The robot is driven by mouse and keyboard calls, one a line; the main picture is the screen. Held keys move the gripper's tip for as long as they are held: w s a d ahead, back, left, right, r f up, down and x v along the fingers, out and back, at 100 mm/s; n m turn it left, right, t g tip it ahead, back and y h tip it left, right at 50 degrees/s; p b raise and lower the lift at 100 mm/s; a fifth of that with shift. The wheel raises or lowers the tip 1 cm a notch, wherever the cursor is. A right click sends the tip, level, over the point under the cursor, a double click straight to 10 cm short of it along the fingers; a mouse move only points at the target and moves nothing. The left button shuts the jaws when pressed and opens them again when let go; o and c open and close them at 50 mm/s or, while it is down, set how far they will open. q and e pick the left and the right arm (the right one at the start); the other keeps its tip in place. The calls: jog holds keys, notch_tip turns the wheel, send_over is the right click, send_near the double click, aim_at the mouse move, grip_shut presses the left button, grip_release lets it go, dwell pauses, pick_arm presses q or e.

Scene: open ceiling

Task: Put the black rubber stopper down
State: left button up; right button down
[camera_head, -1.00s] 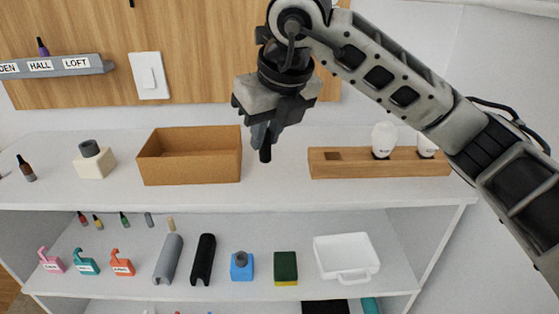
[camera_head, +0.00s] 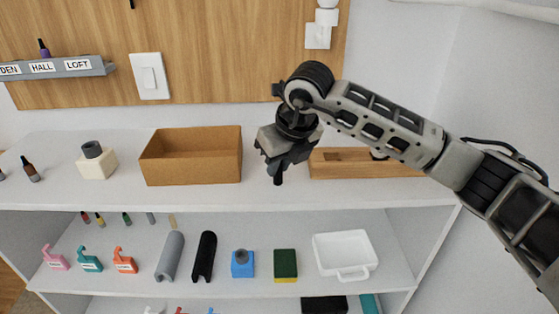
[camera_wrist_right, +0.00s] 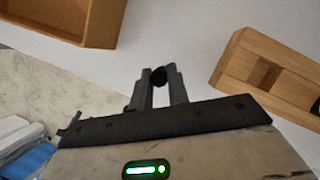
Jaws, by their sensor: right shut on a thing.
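The black rubber stopper (camera_head: 278,180) is a small dark piece held at the tip of my right gripper (camera_head: 276,170). My right gripper is shut on it, low over the white top shelf, between the brown box and the wooden block. In the right wrist view the stopper (camera_wrist_right: 159,76) shows between the two fingertips (camera_wrist_right: 158,82). I cannot tell whether its lower end touches the shelf. My left gripper is not in view.
The open brown box (camera_head: 190,177) stands to the left on the white top shelf (camera_head: 330,192). The wooden block (camera_head: 335,165) with a recess (camera_wrist_right: 266,74) is at the right, partly behind my arm. The lower shelf holds a white tray (camera_head: 362,271) and several other items.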

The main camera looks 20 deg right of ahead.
jog(key=shift+f, duration=0.1)
jog(key=shift+f, duration=0.15)
jog(key=c, duration=1.3)
grip_release()
jog(key=shift+c, duration=0.2)
jog(key=v, duration=1.2)
jog(key=shift+r+b, duration=0.3)
jog(key=shift+b, duration=0.05)
jog(key=shift+a+f, duration=0.1)
